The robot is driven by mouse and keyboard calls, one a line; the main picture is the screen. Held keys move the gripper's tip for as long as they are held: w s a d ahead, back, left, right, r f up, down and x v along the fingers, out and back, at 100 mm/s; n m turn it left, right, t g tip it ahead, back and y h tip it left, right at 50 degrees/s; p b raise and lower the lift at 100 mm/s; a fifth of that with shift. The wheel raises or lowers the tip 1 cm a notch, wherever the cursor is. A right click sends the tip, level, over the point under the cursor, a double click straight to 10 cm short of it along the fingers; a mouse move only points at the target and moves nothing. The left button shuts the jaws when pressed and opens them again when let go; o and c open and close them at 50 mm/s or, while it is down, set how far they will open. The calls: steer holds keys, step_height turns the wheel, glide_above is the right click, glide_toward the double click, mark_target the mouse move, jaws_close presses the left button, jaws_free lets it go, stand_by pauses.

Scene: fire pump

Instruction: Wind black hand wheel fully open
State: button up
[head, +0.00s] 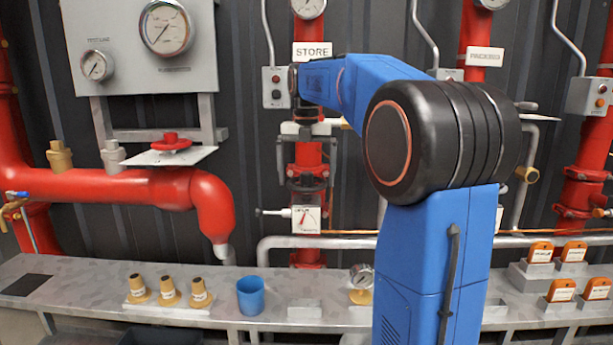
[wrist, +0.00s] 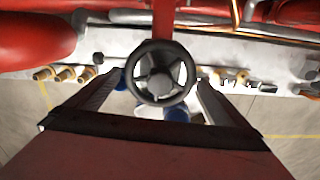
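The black hand wheel (wrist: 187,90) is in the middle of the wrist view, seen face-on with its spokes and a grey hub. My gripper (wrist: 158,80) is open, with one finger to the left of the wheel and one to the right. Small gaps show between the fingers and the rim; I cannot tell whether the tips are level with it. In the head view my gripper (head: 307,160) points down in front of the red vertical pipe under the STORE sign.
A white-and-red dial plate (head: 306,219) sits on the pipe below my gripper. The grey bench (head: 90,285) holds tan cones (head: 169,291), a blue cup (head: 251,295), a small gauge (head: 361,278) and orange tags (head: 541,252).

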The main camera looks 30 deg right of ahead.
steer(key=m, duration=0.7)
steer(key=shift+w, duration=0.1)
steer(key=m, duration=0.6)
steer(key=shift+w+m, duration=0.1)
steer(key=shift+m, duration=0.3)
steer(key=m, duration=0.4)
steer(key=shift+w+m, duration=0.1)
steer(key=shift+m, duration=0.3)
steer(key=m, duration=0.5)
steer(key=shift+m, duration=0.3)
